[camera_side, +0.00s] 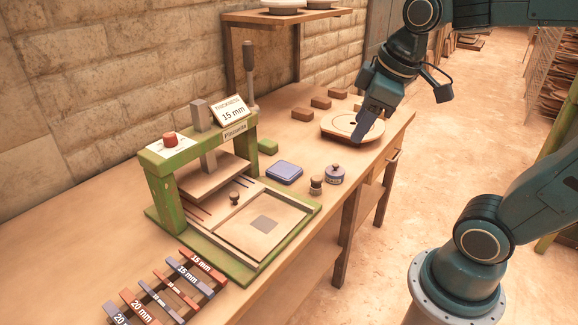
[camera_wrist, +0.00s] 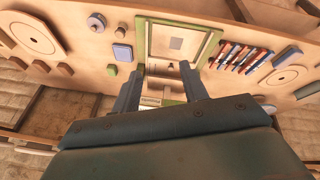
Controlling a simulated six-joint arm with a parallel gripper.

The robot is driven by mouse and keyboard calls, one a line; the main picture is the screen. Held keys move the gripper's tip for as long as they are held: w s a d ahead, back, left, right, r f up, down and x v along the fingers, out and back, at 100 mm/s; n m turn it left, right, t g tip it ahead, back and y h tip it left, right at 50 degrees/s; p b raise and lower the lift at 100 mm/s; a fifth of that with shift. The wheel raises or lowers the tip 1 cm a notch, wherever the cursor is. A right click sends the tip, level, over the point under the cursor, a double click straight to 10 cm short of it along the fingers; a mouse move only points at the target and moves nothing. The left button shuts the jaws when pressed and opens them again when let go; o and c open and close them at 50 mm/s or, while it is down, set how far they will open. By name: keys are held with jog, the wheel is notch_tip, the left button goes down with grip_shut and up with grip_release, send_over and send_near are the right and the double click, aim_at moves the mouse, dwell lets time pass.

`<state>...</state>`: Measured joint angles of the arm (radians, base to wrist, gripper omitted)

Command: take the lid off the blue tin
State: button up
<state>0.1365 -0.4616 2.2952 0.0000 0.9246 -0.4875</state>
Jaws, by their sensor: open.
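A small round blue tin (camera_side: 335,175) stands on the workbench, right of the press. Its lid (camera_side: 335,168) is on and has a dark knob in the middle. The tin also shows from above at the upper left of the wrist view (camera_wrist: 97,22). My gripper (camera_side: 364,132) hangs above the bench, beyond the tin and in front of a round wooden plate. It is apart from the tin. In the wrist view my gripper (camera_wrist: 161,72) has its two fingers spread with nothing between them.
A flat blue rounded box (camera_side: 285,172) and a small knobbed wooden piece (camera_side: 316,184) sit close left of the tin. The green press (camera_side: 160,190), a green block (camera_side: 268,146) and the round plate (camera_side: 352,126) are nearby. The bench's front edge is just right of the tin.

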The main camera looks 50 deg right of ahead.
jog(key=w+d+n+g, duration=0.1)
jog(key=w+d+n, duration=0.3)
jog(key=w+d, duration=0.15)
jog(key=n+g, duration=0.3)
jog(key=n, duration=0.7)
send_over(336, 165)
notch_tip(336, 165, down, 14)
jog(key=f, duration=0.1)
jog(key=shift+s+d+n+y, duration=0.1)
jog(key=shift+d+n+y, duration=0.15)
jog(key=shift+n+y, duration=0.05)
jog(key=shift+f, duration=0.1)
jog(key=shift+f, duration=4.25)
jog(key=shift+f, duration=0.15)
jog(key=shift+w+a+f, duration=0.1)
jog(key=shift+f, duration=1.15)
jog(key=shift+w+a+f, duration=0.1)
jog(key=shift+f, duration=1.1)
jog(key=shift+c, duration=0.4)
